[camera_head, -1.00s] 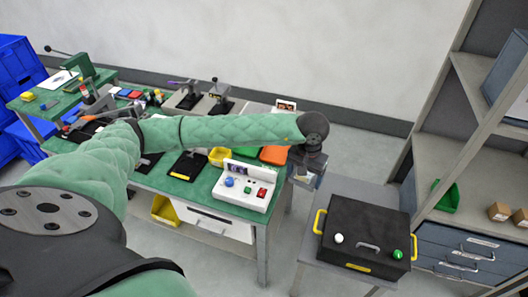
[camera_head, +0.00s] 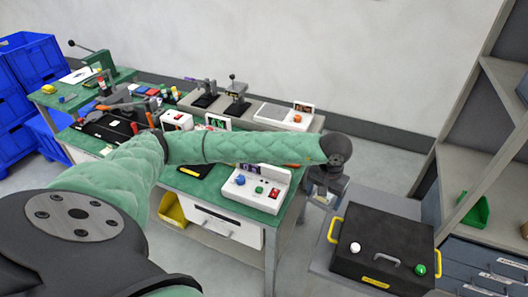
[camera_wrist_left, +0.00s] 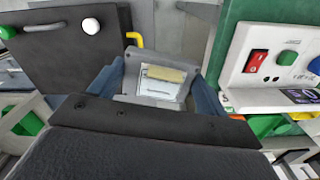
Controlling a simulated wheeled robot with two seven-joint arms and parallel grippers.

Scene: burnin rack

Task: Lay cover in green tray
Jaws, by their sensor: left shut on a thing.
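My left gripper (camera_head: 326,192) hangs at the right end of the bench, between the bench and the black case. It is shut on a grey cover (camera_wrist_left: 178,95) with a white label and a tan strip, seen between the blue-grey fingers in the left wrist view. In the head view the cover is small and mostly hidden by the gripper. My arm covers that area in the head view. My right gripper is not in view.
A white control box (camera_head: 257,190) with blue, green and red controls sits at the bench's front right. A black case (camera_head: 385,242) with yellow handles stands on a side table at right. A green bin (camera_head: 476,211) is on the shelf. Clamps crowd the bench's back.

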